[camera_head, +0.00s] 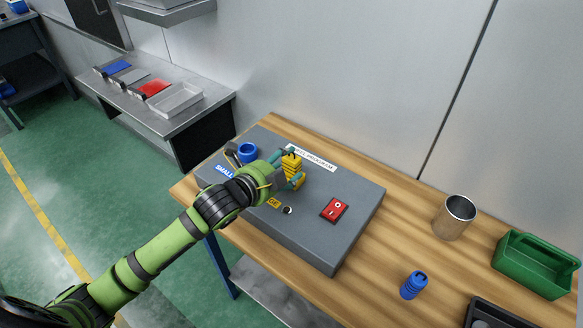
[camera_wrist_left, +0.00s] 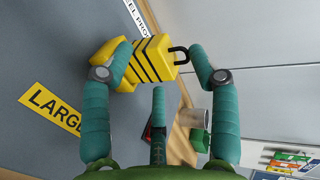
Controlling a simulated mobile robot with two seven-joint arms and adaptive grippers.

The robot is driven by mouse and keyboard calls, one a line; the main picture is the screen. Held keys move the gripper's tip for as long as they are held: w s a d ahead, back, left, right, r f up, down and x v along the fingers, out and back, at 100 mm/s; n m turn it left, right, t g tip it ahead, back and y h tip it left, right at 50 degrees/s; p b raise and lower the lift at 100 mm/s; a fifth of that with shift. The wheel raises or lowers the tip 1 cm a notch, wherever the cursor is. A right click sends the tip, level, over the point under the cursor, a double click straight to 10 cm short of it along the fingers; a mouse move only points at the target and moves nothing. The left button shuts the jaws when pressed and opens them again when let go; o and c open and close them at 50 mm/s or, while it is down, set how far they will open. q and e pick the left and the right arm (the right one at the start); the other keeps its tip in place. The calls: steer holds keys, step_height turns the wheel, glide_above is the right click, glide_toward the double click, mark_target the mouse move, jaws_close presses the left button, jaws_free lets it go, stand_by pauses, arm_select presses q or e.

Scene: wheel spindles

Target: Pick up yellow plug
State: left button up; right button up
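The yellow plug (camera_head: 292,166), with black bands, stands upright on the grey control box (camera_head: 325,235), near its back edge. In the left wrist view the yellow plug (camera_wrist_left: 150,62) lies ahead of the fingers, with a dark loop at one end. My left gripper (camera_head: 293,168) is at the plug in the head view and partly covers it. In the wrist view my left gripper (camera_wrist_left: 160,50) has its fingers spread, one overlapping the plug and another beside the loop. Whether any finger touches it, I cannot tell. My right gripper is out of view.
The box carries a red switch (camera_head: 334,209), a blue round piece (camera_head: 248,152) and SMALL and LARGE labels. On the wooden table (camera_head: 375,285) stand a blue plug (camera_head: 413,286), a metal cup (camera_head: 455,217), a green bin (camera_head: 535,265) and a dark tray (camera_head: 490,312).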

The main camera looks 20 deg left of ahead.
arm_select(q)
steer(key=c, duration=0.4)
steer(key=shift+f, duration=0.15)
steer(key=shift+c, duration=0.3)
